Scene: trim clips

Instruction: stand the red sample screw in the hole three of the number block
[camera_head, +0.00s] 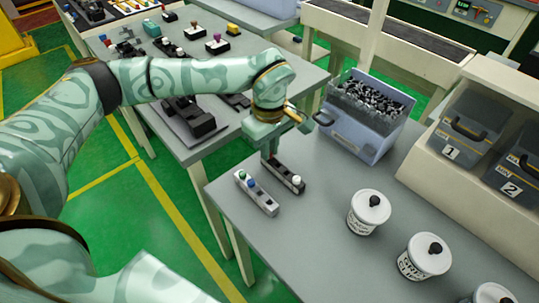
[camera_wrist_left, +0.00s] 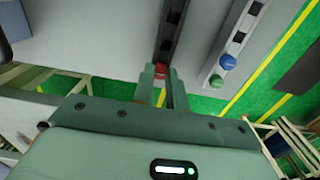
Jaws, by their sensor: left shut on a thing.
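My left gripper (camera_head: 270,152) points down at the far end of two small blocks on the table. In the left wrist view its fingers (camera_wrist_left: 161,88) are shut on the red sample screw, whose red head (camera_wrist_left: 160,71) shows at the fingertips. The screw is hidden in the head view. A dark block (camera_head: 283,172) lies right by the gripper and bears a white-topped piece at its near end; it also shows in the wrist view (camera_wrist_left: 172,38). Beside it a light grey block (camera_head: 265,204) holds a green and a blue screw. I cannot read numbers on either block. My right gripper is out of view.
A blue-grey bin (camera_head: 352,139) of dark small parts stands right of the gripper. White lidded tubs (camera_head: 364,222) stand at the near right. Numbered drawers (camera_head: 464,140) are at the right edge. Another table (camera_head: 165,82) with small parts is behind my arm. The table between blocks and tubs is clear.

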